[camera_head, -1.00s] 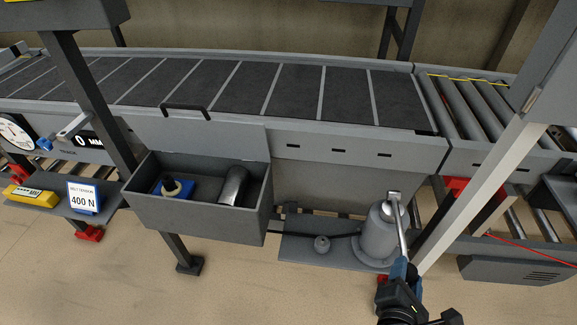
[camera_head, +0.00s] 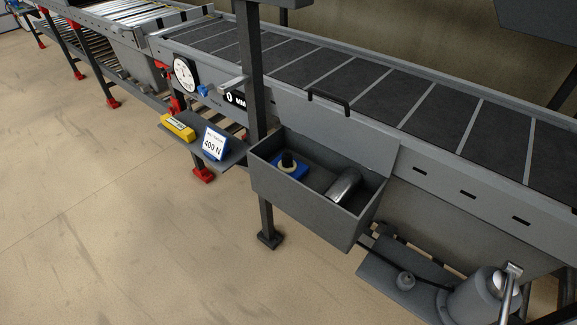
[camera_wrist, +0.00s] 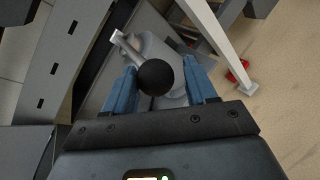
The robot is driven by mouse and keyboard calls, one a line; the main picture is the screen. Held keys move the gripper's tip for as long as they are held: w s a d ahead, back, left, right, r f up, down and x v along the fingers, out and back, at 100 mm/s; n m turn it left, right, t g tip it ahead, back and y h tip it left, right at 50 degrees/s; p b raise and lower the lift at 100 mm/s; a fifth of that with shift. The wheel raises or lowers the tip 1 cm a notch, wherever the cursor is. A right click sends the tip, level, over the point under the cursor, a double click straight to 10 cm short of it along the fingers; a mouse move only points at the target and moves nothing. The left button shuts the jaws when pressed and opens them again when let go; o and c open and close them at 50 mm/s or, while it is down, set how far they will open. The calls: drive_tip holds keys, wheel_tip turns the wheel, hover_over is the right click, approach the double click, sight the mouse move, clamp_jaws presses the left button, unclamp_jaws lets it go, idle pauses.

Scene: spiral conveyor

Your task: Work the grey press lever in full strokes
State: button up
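The grey press (camera_head: 480,298) stands at the lower right of the head view, cut by the frame edge. Its grey lever (camera_head: 509,285) runs from the press top down out of the picture. In the wrist view the lever (camera_wrist: 128,47) ends in a round black knob (camera_wrist: 154,77), with the press body (camera_wrist: 165,55) behind it. My gripper (camera_wrist: 160,80) has its two blue fingers either side of the knob. They stand apart, with a gap visible at the right of the knob; contact at the left is unclear. The head view does not show my gripper.
A grey open bin (camera_head: 311,214) holds a blue item (camera_head: 291,167) and a metal cylinder (camera_head: 343,186). A shelf carries a 400 N sign (camera_head: 214,144) and a yellow device (camera_head: 177,127). The conveyor (camera_head: 385,92) runs behind. In the wrist view a pale post (camera_wrist: 218,38) stands beside the press.

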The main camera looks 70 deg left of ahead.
drive_tip(key=o, duration=0.4)
drive_tip(key=shift+a, duration=0.15)
drive_tip(key=shift+c, duration=0.2)
drive_tip(key=p+v, duration=0.2)
drive_tip(key=v, duration=0.5)
drive_tip(key=shift+p, duration=0.35)
